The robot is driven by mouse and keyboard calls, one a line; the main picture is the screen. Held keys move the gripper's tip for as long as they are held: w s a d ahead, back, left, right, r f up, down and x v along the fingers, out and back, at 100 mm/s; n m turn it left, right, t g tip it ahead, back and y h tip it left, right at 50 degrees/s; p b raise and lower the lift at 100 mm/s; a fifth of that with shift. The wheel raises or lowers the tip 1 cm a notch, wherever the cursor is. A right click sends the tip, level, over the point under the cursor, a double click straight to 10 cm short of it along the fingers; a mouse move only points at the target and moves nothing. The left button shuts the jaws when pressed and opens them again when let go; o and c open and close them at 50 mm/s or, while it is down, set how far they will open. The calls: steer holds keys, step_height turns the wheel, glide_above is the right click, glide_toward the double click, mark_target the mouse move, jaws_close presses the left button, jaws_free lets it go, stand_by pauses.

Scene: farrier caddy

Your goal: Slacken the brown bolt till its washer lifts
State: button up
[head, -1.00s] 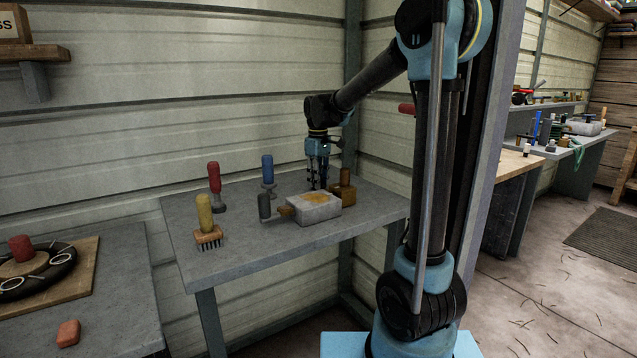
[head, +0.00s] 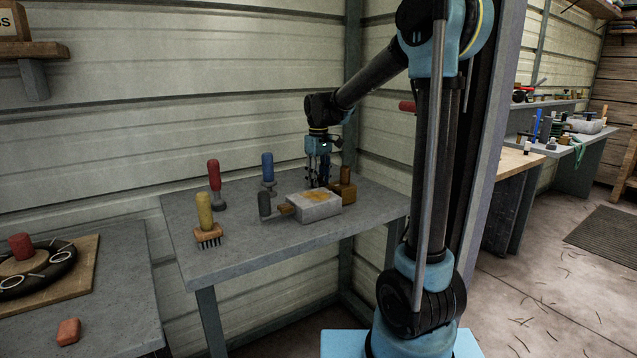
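My gripper (head: 318,180) points straight down at the back of the grey workbench (head: 230,257). Its fingertips are low, just behind a grey block with a rusty-orange top (head: 315,209). The view is too small and dark to tell whether the fingers are open or shut. A brown upright piece on a brown base (head: 344,190) stands just right of the fingers; I cannot tell whether it is the brown bolt. No washer can be made out; the spot under the fingertips is partly hidden by the block.
A red-handled tool (head: 215,182), a blue-handled tool (head: 268,171), a yellow-handled brush (head: 206,218) and a dark-handled tool (head: 265,205) stand left of the block. A ribbed wall (head: 200,110) is close behind.

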steer(key=m, duration=0.3)
steer(key=shift+m, duration=0.3)
steer(key=shift+r, duration=0.15)
steer(key=shift+c, duration=0.2)
jaws_close()
steer(key=shift+n, duration=0.8)
steer(key=shift+o, duration=0.3)
jaws_free()
steer(key=shift+r, duration=2.5)
